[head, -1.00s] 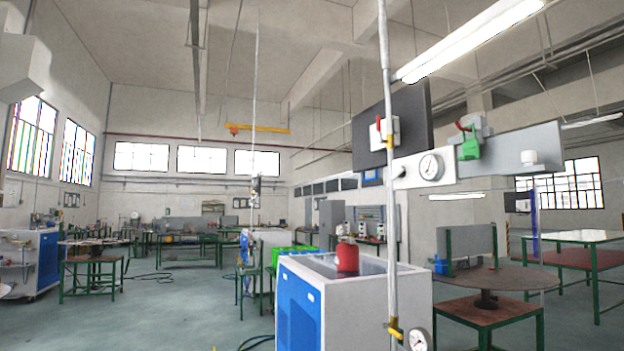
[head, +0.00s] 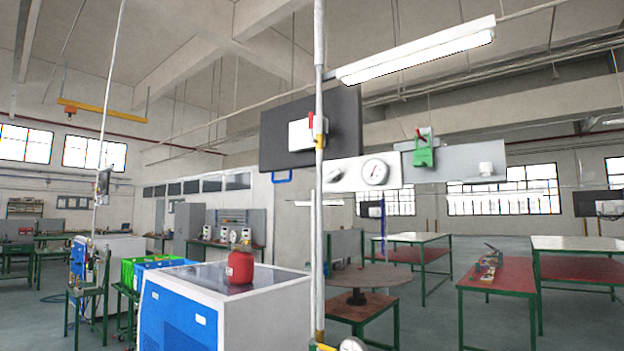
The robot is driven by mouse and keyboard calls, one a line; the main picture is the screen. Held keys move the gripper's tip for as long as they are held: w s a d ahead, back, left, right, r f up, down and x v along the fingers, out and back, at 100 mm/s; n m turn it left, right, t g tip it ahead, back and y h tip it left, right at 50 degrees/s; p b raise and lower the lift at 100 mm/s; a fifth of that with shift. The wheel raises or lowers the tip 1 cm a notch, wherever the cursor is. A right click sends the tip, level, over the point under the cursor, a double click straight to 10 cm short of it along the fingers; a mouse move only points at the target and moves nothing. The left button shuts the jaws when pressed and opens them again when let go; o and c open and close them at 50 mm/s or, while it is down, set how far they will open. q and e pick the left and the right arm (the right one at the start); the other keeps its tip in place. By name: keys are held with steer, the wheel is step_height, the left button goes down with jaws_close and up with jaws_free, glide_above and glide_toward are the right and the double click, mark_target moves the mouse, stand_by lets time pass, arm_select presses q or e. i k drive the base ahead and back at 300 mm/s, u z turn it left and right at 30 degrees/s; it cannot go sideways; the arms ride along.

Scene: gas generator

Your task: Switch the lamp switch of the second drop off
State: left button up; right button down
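Neither of my grippers shows in the head view. A near vertical drop pipe (head: 318,230) stands right of the middle, and a thinner drop pipe (head: 108,110) hangs farther back at left. Which is the second drop cannot be told. At the near pipe, a white box (head: 301,134) with a red lever sits before a dark panel (head: 348,125). To its right, a green device (head: 424,156) with a red part sits by a grey panel (head: 462,160). Either may be the switch; no label is readable. The tube lamp (head: 415,50) above is lit. A small box (head: 103,182) hangs on the farther pipe.
A white gauge panel (head: 345,174) sits beside the near pipe. Below is a blue and white cabinet (head: 262,312) with a red canister (head: 240,266) on top. A round table (head: 372,278) and red-topped tables (head: 488,270) stand at right. Floor shows between them.

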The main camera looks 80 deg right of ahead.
mark_target(334, 176)
steer(key=z, duration=0.5)
steer(key=i, duration=1)
steer(key=z, duration=1.3)
steer(key=i, duration=0.35)
steer(key=z, duration=0.25)
